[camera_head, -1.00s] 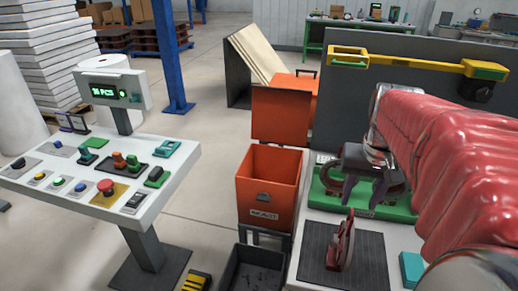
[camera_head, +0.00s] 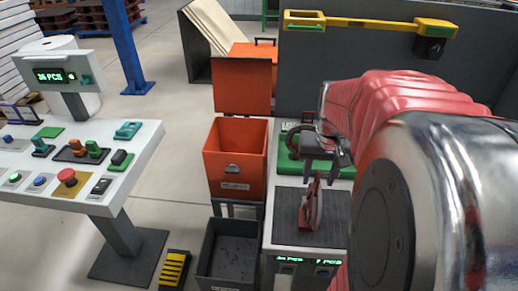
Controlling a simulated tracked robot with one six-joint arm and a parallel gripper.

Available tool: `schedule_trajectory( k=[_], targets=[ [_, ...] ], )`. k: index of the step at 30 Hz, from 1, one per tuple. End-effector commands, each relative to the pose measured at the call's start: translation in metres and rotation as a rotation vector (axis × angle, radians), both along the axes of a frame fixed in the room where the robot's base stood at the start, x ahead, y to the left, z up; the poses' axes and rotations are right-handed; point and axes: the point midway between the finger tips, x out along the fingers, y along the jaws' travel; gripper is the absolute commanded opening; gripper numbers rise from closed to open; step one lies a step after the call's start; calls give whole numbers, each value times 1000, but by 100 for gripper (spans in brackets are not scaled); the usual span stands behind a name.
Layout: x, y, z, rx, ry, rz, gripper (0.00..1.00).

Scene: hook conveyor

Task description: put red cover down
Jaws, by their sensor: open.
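A red part (camera_head: 314,208), which looks like the red cover, stands upright on a dark ribbed mat (camera_head: 335,213) on the white bench. My gripper (camera_head: 321,168) is open. Its dark fingers are just above the top of the red part and overlap it slightly in the picture; I cannot tell whether they touch. A green fixture (camera_head: 287,164) lies behind the mat, partly hidden by my gripper and arm.
An open orange bin (camera_head: 235,170) stands left of the bench, with a dark grey bin (camera_head: 232,247) in front. A control console (camera_head: 80,160) is at the left. A grey panel with a yellow rail (camera_head: 365,24) is behind. My arm hides the right side.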

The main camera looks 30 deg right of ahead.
Motion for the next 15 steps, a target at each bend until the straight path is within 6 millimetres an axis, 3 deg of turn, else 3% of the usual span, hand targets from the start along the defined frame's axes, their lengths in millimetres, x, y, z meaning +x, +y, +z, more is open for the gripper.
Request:
schedule_trajectory(
  k=[7, 15],
  targets=[
    [3, -2, -33, 2, 3, 0, 42],
    [4, -3, -40, 1, 1, -1, 42]
  ],
)
